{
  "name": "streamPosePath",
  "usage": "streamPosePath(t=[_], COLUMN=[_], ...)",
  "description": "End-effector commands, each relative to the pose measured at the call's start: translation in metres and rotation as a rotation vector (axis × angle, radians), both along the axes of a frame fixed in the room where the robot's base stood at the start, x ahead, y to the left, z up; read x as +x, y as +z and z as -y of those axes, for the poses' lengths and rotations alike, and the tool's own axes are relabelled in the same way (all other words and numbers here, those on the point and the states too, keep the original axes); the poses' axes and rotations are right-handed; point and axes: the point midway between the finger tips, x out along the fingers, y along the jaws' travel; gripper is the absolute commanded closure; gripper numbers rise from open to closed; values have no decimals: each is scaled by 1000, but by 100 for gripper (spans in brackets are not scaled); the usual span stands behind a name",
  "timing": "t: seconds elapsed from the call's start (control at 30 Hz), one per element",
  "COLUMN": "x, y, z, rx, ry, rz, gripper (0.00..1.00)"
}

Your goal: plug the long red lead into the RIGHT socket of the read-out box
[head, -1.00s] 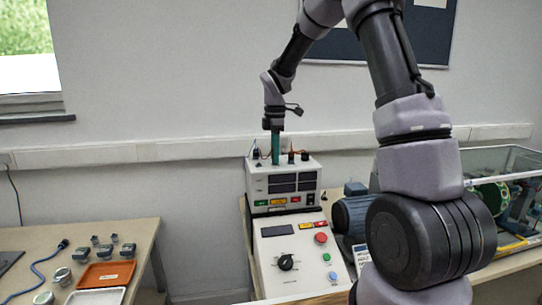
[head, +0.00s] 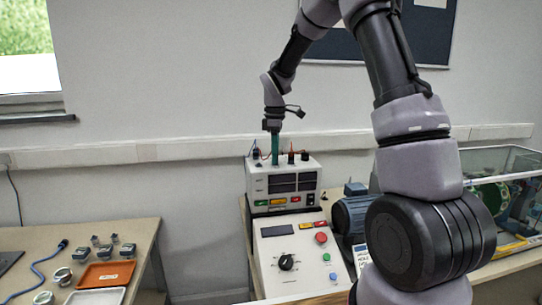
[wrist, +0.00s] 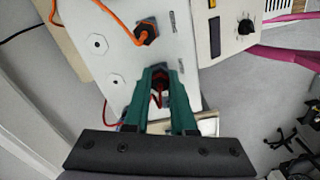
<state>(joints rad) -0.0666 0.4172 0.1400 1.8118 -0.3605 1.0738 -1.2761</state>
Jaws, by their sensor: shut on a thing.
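The read-out box (head: 257,185) stands on the bench with dark display windows on its front. My gripper (head: 275,160) points straight down at the top of the box, near its back edge. In the wrist view my green fingers (wrist: 160,72) are shut on the red plug (wrist: 159,88), over the box's white top panel (wrist: 127,62). A red lead (wrist: 108,112) runs out to the left of the fingers. The fingers hide the plug's lower end, so I cannot tell whether it is seated in a socket.
An orange lead (wrist: 120,22) ends in a dark plug (wrist: 147,30) on the panel. A control box (head: 300,262) with knob and buttons stands in front. A blue motor (head: 352,215) is to the right.

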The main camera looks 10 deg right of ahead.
Motion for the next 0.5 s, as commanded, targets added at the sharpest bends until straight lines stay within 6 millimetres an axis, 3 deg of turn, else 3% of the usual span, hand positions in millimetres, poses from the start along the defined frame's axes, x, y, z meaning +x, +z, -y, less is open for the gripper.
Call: streamPosePath(t=[0.27,0.5], x=[0,0], y=[0,0], z=[0,-1], rx=[0,0], ry=[-20,-293], rz=[-1,0], gripper=[100,100])
